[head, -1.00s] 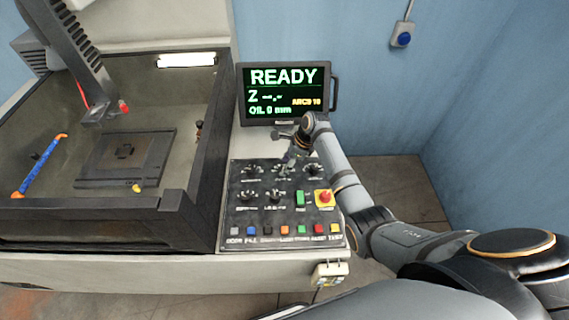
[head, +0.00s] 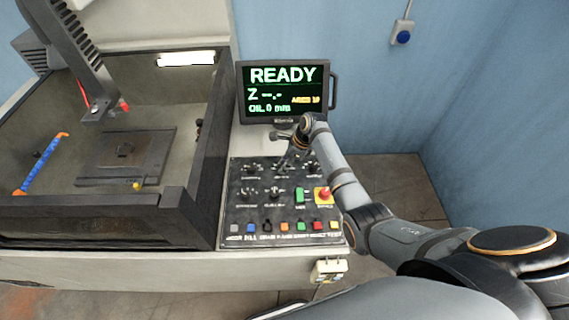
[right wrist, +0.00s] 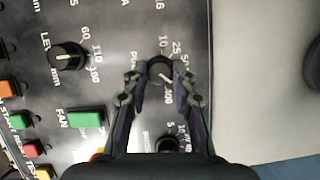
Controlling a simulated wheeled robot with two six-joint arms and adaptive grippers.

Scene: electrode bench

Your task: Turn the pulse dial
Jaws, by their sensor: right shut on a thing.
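The pulse dial (right wrist: 160,70) is a round black knob with a pale pointer line, on the dark control panel (head: 234,215). In the right wrist view printed numbers ring it, and its label is partly covered. My right gripper (right wrist: 159,84) has its two fingers closed on opposite sides of this knob. In the head view my right gripper (head: 287,160) reaches down to the middle dial of the panel's upper row and hides much of it. My left gripper is not in view.
Another dial (right wrist: 68,56) and a green FAN switch (right wrist: 86,119) sit beside the gripped knob. A red stop button (head: 324,195) and a row of coloured buttons lie nearer the front. A READY screen (head: 284,90) stands behind; the machine tank (head: 190,205) is left.

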